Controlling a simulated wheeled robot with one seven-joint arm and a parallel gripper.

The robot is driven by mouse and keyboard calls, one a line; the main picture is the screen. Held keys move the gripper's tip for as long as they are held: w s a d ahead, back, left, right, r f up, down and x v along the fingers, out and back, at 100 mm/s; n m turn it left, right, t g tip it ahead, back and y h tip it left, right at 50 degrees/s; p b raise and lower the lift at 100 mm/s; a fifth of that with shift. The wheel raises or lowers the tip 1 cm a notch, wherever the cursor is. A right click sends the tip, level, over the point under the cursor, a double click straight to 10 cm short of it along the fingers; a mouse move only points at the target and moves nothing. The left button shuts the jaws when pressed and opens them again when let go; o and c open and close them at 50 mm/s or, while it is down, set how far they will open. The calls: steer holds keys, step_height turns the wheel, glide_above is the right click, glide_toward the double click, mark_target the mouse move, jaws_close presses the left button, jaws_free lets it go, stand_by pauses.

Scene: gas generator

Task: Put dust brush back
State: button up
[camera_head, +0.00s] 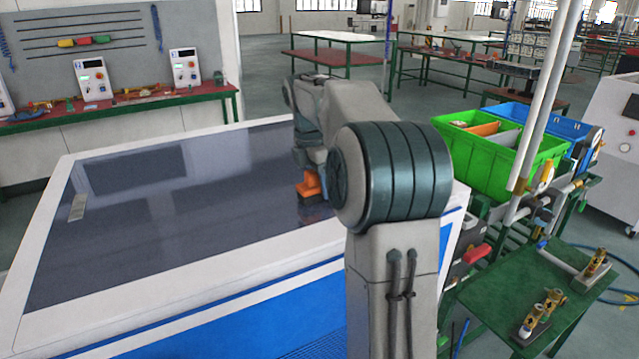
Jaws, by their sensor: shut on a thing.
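The dust brush (309,187) shows as an orange handle with a dark lower part. It is on or just above the dark glossy top of the large white-and-blue machine (180,190). I cannot tell whether its bristles touch the surface. My gripper (312,168) is above the brush and shut on it. The fingers are small and partly hidden by my arm, which also covers the area right of the brush.
A green crate (540,182) with an orange item and a grey divider, and a blue crate (572,130), stand on the rack at right. Upright white poles (545,95) rise beside them. A green side table (560,285) holds brass fittings. The machine top's left is mostly clear.

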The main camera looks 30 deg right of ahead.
mark_target(312, 171)
steer(key=shift+f, duration=0.2)
steer(key=o, duration=0.9)
steer(key=shift+r, duration=0.15)
steer(key=r, duration=0.4)
steer(key=a+r+p, duration=0.1)
steer(key=r, duration=0.2)
steer(key=a+r, duration=0.1)
steer(key=r, duration=0.3)
steer(key=shift+r, duration=0.3)
steer(key=s+a+f+m+t, duration=0.2)
steer(key=s+a+f+m, duration=0.4)
steer(key=s+a+m, duration=0.4)
steer(key=s+a+f+m+t+y, duration=0.1)
steer(key=s+a+f+m, duration=0.3)
steer(key=s+f+m, duration=0.4)
steer(key=s+f, duration=0.5)
steer(key=s, duration=0.3)
steer(key=shift+a+y, duration=0.15)
steer(key=shift+y, duration=0.25)
